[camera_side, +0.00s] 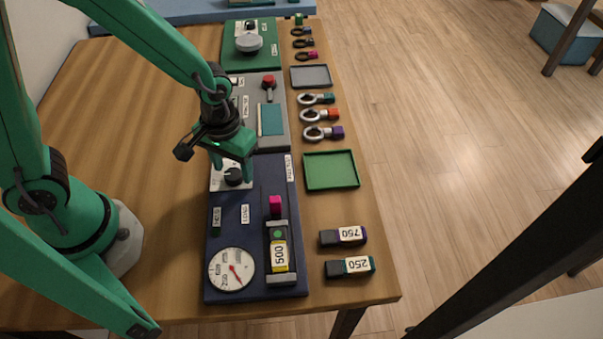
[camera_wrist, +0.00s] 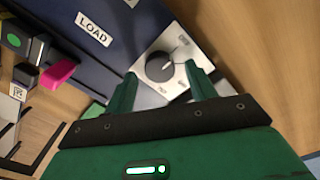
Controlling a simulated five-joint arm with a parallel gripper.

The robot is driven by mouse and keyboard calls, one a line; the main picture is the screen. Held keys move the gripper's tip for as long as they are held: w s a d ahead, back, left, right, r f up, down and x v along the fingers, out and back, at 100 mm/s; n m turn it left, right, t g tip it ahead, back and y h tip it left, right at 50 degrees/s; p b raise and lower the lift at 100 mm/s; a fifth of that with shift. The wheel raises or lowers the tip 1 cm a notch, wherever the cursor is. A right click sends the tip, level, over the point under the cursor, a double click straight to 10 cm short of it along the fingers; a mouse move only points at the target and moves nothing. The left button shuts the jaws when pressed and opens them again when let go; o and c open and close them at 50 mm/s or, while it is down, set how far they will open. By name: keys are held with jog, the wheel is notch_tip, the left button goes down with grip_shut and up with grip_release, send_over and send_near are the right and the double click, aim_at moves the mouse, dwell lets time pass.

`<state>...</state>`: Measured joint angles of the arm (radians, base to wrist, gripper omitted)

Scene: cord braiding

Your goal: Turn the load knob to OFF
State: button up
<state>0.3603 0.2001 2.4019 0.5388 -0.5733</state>
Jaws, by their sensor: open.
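The load knob (camera_side: 233,176) is a round black knob on a white plate, on the dark blue panel (camera_side: 228,280). In the wrist view the knob (camera_wrist: 160,67) shows between and just beyond my fingertips, with a light pointer mark toward the upper right. Small lettering on its plate (camera_wrist: 182,40) is too blurred to read surely. A white LOAD label (camera_wrist: 93,29) sits on the panel to its left. My green gripper (camera_side: 232,166) is right above the knob, its fingers open on either side; it also shows in the wrist view (camera_wrist: 164,85). I cannot tell whether they touch it.
On the blue panel are a dial gauge (camera_side: 232,268) and a cartridge marked 500 (camera_side: 280,255) in a holder with a magenta piece (camera_side: 276,205). Cartridges marked 750 (camera_side: 343,236) and 250 (camera_side: 350,266) lie at right. A green tray (camera_side: 331,170) is empty.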

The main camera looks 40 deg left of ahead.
jog(key=shift+r, duration=3.5)
notch_tip(320, 180, up, 7)
send_over(233, 173)
jog(key=shift+a, duration=0.1)
jog(key=s+a+r+m+t, duration=0.2)
jog(key=s+a+r+t, duration=0.3)
jog(key=a, duration=0.5)
jog(key=shift+r+t, duration=0.3)
jog(key=shift+r, duration=0.65)
